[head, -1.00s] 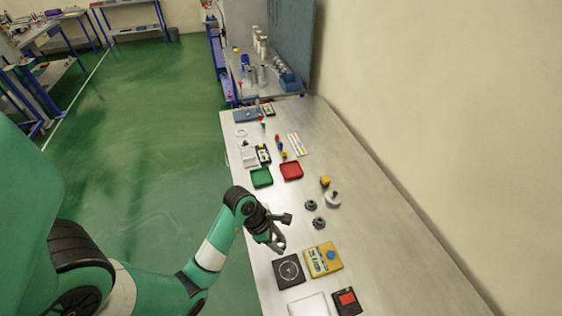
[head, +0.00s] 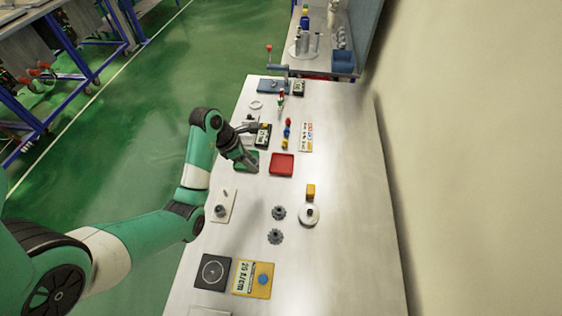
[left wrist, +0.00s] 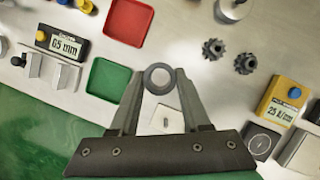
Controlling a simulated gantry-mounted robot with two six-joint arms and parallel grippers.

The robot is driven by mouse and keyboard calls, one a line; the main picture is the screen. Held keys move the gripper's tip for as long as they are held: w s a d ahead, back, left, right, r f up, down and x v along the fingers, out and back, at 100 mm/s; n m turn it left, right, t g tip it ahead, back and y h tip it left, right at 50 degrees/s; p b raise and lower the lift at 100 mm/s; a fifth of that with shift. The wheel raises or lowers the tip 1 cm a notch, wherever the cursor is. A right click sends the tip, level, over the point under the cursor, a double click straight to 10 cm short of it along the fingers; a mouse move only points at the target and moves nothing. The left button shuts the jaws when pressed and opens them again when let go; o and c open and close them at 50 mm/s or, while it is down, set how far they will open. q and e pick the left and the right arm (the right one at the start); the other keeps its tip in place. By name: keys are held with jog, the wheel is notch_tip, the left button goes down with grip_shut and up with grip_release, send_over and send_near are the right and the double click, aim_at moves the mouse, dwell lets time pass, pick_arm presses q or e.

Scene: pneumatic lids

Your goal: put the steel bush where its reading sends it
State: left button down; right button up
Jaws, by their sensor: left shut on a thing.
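My left gripper (head: 254,168) is over the near edge of the green tray (head: 240,155) in the head view. In the left wrist view the gripper (left wrist: 160,80) is shut on the steel bush (left wrist: 160,67), a grey ring between the fingertips. The bush cannot be made out in the head view. The green tray (left wrist: 107,80) shows just left of the fingers, and the red tray (left wrist: 128,20) beyond it. A yellow meter (left wrist: 283,102) reads what looks like 25 A/cm. A black gauge (left wrist: 62,43) reads 65 mm. My right gripper is not in view.
A black square pad with a ring mark (head: 213,271) lies beside the yellow meter (head: 253,280).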

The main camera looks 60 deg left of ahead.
pick_arm(q)
jog(key=a, duration=0.2)
jog(key=b, duration=0.8)
send_near(284, 164)
jog(key=shift+w+d+f, duration=0.4)
jog(key=shift+w+f, duration=0.2)
jog(key=shift+w+a+f, duration=0.15)
jog(key=shift+w+f, duration=0.05)
jog(key=shift+w, duration=0.15)
jog(key=b+x, duration=0.2)
jog(key=x, duration=0.1)
jog(key=shift+s+a+f, duration=0.1)
jog(key=shift+s+f, duration=0.2)
jog(key=shift+f, duration=0.2)
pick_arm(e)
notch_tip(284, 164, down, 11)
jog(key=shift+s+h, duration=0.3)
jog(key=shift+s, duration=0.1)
